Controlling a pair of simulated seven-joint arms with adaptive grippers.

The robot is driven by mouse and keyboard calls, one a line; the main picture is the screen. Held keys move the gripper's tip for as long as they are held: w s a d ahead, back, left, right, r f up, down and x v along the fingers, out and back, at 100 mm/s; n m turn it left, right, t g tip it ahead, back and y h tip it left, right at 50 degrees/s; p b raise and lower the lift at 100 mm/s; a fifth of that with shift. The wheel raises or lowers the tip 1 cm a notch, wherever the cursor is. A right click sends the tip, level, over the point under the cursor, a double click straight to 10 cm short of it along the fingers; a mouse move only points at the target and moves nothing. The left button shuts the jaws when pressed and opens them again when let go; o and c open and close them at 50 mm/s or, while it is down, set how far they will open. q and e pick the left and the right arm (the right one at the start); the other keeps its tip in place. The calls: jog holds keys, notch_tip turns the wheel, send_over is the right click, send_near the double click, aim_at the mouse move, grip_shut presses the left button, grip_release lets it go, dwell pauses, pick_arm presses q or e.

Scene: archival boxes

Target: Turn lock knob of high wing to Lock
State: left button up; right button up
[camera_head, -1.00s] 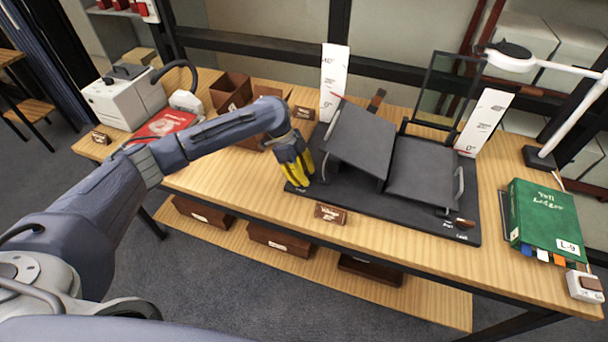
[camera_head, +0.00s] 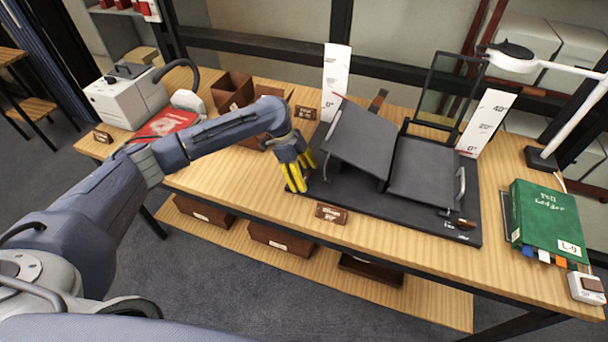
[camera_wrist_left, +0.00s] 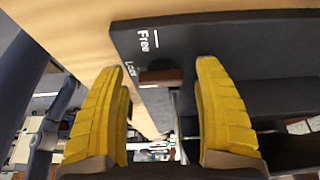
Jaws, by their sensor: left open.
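My left gripper (camera_head: 298,176) is open, with yellow fingers pointing down at the front left corner of the black cradle base (camera_head: 341,199). The high wing (camera_head: 358,136) is the raised, tilted left panel. In the left wrist view, the brown lock knob (camera_wrist_left: 161,77) shows between and beyond the open fingers (camera_wrist_left: 160,110), and no finger clearly touches it. White "Free" and "Lock" labels are on the base beside it; the knob lies close to "Lock". Its exact pointing is unclear. In the head view the gripper hides this knob. My right gripper is not in view.
The lower right wing (camera_head: 426,168) lies flatter, with its own knob (camera_head: 466,223) at the front right. A small brown sign (camera_head: 331,214) stands in front of the base. A brown box (camera_head: 232,92) is behind my arm, and a green ledger (camera_head: 545,222) lies right.

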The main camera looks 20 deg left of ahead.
pick_arm(q)
jog(key=shift+r, duration=0.1)
jog(key=v, duration=1.1)
jog(key=shift+a+r, duration=0.25)
jog(key=shift+r, duration=0.1)
